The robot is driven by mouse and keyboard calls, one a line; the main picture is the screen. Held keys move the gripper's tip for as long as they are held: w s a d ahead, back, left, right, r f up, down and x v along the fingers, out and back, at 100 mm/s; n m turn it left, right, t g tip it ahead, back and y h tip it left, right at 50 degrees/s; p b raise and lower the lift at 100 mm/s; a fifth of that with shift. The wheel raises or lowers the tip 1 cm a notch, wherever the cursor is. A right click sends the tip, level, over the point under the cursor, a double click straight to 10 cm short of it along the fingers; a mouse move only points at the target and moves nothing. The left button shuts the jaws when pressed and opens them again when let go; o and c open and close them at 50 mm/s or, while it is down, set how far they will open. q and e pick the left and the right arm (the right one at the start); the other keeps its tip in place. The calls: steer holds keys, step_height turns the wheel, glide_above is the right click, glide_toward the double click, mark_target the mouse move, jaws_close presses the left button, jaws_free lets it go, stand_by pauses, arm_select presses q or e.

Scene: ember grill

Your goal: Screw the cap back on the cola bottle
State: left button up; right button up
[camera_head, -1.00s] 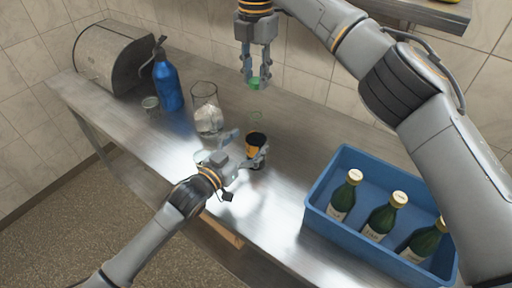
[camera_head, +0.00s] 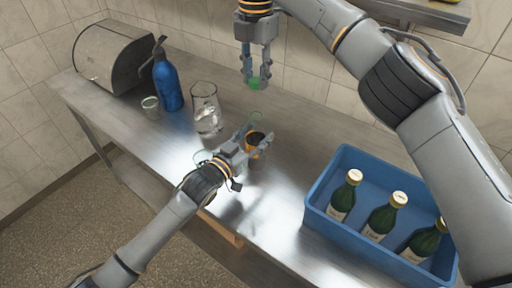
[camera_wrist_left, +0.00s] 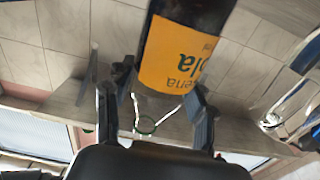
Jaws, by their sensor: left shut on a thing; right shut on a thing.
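The cola bottle (camera_head: 255,151) stands on the steel counter, dark with an orange label. It also shows large in the left wrist view (camera_wrist_left: 182,50), where the label reads in part "ola". My left gripper (camera_head: 254,142) has its fingers on either side of the bottle and is shut on it, partly covering the label. My right gripper (camera_head: 256,78) hangs above and behind the bottle, pointing down. It is shut on a small green cap (camera_head: 255,85), held clear of the bottle mouth.
A blue crate (camera_head: 318,207) with green bottles stands at the right.

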arm_select(q)
jaws_close()
arm_select(e)
steer(key=shift+f, duration=2.5)
steer(key=shift+f, duration=0.9)
steer(key=shift+f, duration=0.55)
